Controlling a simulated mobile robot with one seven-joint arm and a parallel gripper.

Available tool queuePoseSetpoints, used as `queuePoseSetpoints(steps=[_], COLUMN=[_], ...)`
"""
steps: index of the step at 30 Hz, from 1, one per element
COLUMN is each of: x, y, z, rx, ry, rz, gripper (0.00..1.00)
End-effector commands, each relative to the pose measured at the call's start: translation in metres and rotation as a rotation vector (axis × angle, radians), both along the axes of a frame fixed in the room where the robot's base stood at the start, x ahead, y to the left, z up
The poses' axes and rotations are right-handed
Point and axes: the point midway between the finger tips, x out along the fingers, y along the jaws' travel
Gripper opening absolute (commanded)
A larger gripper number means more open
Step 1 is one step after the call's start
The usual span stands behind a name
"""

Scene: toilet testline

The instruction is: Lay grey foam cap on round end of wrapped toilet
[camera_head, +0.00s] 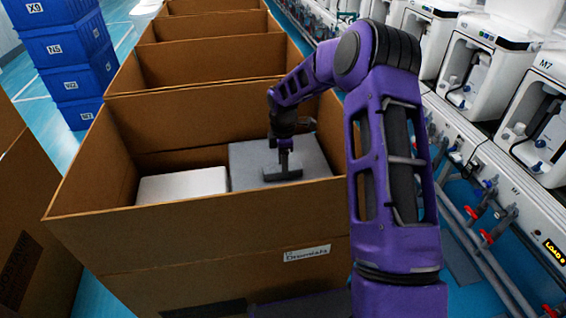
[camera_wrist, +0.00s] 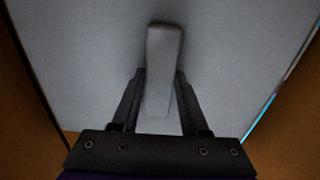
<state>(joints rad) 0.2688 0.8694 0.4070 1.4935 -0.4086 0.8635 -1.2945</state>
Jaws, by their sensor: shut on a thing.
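The grey foam cap (camera_head: 248,160) is a wide flat slab inside the near cardboard box, on its right side. It fills most of the wrist view (camera_wrist: 85,60). A raised light grey grip (camera_wrist: 163,45) stands on its middle. My gripper (camera_head: 283,170) is above the slab with its fingers shut on both sides of this grip (camera_wrist: 160,82). A white block (camera_head: 182,186) lies in the box, left of the cap; I cannot tell whether it is part of the wrapped toilet. The toilet's round end cannot be made out, and what lies under the cap is hidden.
The near box's front wall (camera_head: 200,232) and side walls rise around the cap. More open boxes (camera_head: 210,62) stand in a row behind. Blue crates (camera_head: 72,50) are stacked at the left. A test line with white units (camera_head: 480,70) and pipes runs along the right.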

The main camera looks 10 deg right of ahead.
Motion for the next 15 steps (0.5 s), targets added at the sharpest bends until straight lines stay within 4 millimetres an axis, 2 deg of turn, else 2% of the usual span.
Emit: queuePoseSetpoints(steps=[1,15], x=[0.0,0.0], y=[0.0,0.0], z=[-0.011,-0.063], rx=[0.0,0.0], ry=[0.0,0.0], rz=[0.0,-0.001], gripper=[0.0,0.0])
